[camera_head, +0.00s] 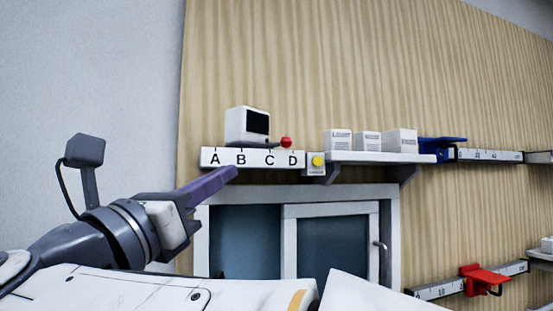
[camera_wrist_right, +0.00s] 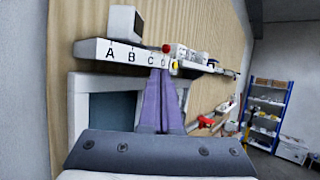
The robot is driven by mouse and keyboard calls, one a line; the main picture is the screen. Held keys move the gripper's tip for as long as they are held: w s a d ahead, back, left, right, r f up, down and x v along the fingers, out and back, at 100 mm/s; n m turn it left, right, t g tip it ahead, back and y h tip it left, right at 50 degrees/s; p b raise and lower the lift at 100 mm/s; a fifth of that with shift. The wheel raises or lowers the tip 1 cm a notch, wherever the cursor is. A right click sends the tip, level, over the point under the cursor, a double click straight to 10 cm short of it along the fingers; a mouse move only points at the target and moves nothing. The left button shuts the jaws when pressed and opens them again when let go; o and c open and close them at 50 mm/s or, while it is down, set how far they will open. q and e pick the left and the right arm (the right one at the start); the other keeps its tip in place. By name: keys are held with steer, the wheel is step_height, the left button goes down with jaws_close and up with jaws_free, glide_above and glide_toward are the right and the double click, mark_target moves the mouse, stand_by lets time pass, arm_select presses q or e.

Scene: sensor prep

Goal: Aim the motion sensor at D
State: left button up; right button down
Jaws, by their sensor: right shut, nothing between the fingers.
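The motion sensor (camera_head: 238,124) is a white box with a dark face, above a white strip lettered A to D (camera_head: 216,160). A dark lever with a red ball knob (camera_head: 286,142) reaches right from under it; the knob is over the space between C and D, closer to D. In the right wrist view, the sensor (camera_wrist_right: 121,22) and knob (camera_wrist_right: 166,48) also show. My right gripper (camera_head: 235,171) is shut and empty, its purple fingers just below the strip near B in the head view. Its fingertips (camera_wrist_right: 160,72) also show in the wrist view. My left gripper is not in view.
A yellow button (camera_head: 318,161) sits right of the strip. A shelf (camera_head: 375,157) holds white boxes, with a blue clamp (camera_head: 443,149) beyond. A framed window (camera_head: 295,240) is below. A red clamp (camera_head: 484,279) sits on a lower ruler rail.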

steer(key=m, duration=0.1)
steer(key=h+p, duration=0.1)
steer(key=p, duration=0.6)
glide_toward(284, 144)
steer(key=shift+g, duration=0.4)
steer(key=x, duration=0.2)
steer(key=r+x, duration=0.1)
steer(key=x, duration=0.2)
steer(key=shift+s, duration=0.1)
steer(key=shift+p+x, duration=0.6)
steer(key=shift+x, duration=0.2)
steer(key=shift+f, duration=0.15)
